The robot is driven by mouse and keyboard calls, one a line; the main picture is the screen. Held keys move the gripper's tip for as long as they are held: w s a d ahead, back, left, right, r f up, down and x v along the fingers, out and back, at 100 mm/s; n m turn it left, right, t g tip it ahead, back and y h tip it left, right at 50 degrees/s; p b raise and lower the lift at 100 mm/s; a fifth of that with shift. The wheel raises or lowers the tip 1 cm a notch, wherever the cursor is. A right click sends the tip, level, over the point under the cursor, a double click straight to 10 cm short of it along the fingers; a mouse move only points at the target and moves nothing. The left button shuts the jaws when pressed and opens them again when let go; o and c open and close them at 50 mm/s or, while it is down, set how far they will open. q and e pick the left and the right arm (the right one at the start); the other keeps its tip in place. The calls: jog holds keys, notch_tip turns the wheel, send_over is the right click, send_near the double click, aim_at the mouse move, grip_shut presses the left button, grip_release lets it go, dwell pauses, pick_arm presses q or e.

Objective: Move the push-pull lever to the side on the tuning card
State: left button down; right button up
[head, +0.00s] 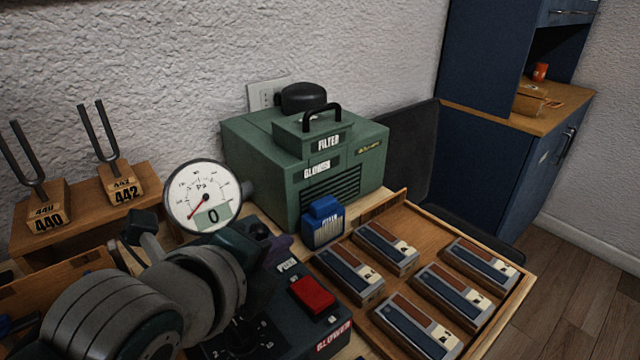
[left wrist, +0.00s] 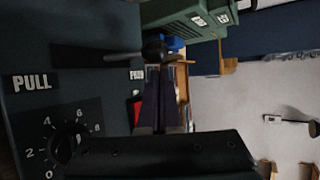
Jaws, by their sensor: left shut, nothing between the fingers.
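The push-pull lever's dark round knob (left wrist: 155,50) sits on a thin rod in the left wrist view, between the PULL label (left wrist: 32,82) and the PUSH label (left wrist: 136,75). In the head view a dark knob (head: 258,229) shows just beside my left gripper (head: 278,244). The left gripper is shut and empty; its dark fingers (left wrist: 160,98) point at the knob in the wrist view. I cannot tell whether they touch it. No tuning card can be made out. Wooden blocks labelled 440 (head: 48,220) and 442 (head: 125,190) hold tuning forks. My right gripper is not in view.
The control box has a red switch (head: 312,295) and a numbered dial (left wrist: 68,142). A round gauge (head: 203,197) reading 0 stands behind. The green blower (head: 240,165), a blue device (head: 323,222) and a wooden tray (head: 520,294) of several tuners crowd the right.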

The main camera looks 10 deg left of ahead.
pick_arm(q)
jog(key=shift+a+r, duration=0.2)
jog(key=shift+a, duration=0.15)
jog(key=shift+s, duration=0.1)
jog(key=shift+s+a, duration=0.15)
jog(key=shift+a, duration=0.05)
jog(key=shift+s+a+r+n+t+h+b, duration=0.15)
jog(key=shift+s+a+n+t+h+b, duration=0.15)
jog(key=shift+t+h+b, duration=0.35)
jog(key=s+t+b, duration=0.1)
jog(key=b, duration=0.1)
jog(key=a+n+t+b, duration=0.1)
jog(key=s+a+t+h+b, duration=0.1)
jog(key=b, duration=0.1)
jog(key=shift+s+f+t+b, duration=0.25)
jog(key=shift+s+f+b, duration=0.05)
jog(key=shift+s+a+n+t+b, duration=0.25)
jog(key=shift+s+n+t+b, duration=0.15)
jog(key=shift+n+t+b, duration=0.15)
jog(key=shift+r, duration=0.3)
